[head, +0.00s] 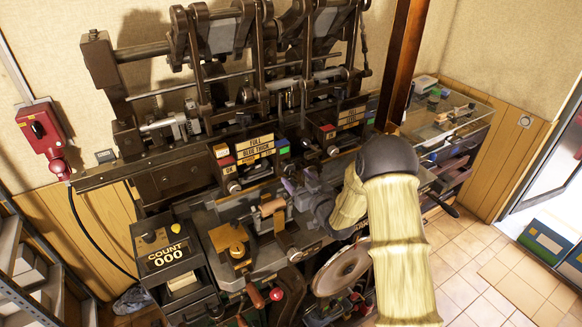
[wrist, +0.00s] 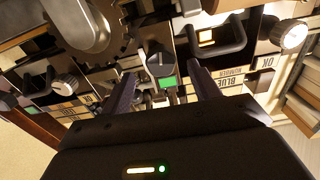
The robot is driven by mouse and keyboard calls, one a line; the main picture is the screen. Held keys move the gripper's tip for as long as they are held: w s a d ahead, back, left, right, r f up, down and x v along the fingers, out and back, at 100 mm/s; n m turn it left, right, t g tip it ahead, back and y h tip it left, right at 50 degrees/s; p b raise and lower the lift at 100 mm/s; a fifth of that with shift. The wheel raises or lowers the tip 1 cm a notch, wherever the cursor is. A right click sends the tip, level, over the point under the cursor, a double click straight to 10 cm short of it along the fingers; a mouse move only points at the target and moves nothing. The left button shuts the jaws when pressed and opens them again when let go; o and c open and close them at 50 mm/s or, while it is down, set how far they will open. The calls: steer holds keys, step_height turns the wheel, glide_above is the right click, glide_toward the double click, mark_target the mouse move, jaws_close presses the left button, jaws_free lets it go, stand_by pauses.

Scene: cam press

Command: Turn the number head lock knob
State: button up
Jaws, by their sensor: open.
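My gripper (head: 300,186) reaches from the right over the middle of the press bed in the head view. In the wrist view my gripper (wrist: 163,90) is open, with its two dark fingers apart and nothing held between them. A small dark grey knob (wrist: 158,66), possibly the number head lock knob, shows beyond and between the fingertips, with a green patch just below it. I cannot tell whether either finger touches it. In the head view the arm and gripper hide this part, and no lock knob can be made out for certain.
Sign panels (head: 255,146) and dark frame bars rise behind the gripper. A round metal disc (head: 341,268) lies below the arm. Tiled floor (head: 480,270) at right is clear.

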mark_target(290, 171)
steer(key=shift+p+x, duration=0.8)
steer(key=shift+x, duration=1.45)
steer(key=c, duration=1)
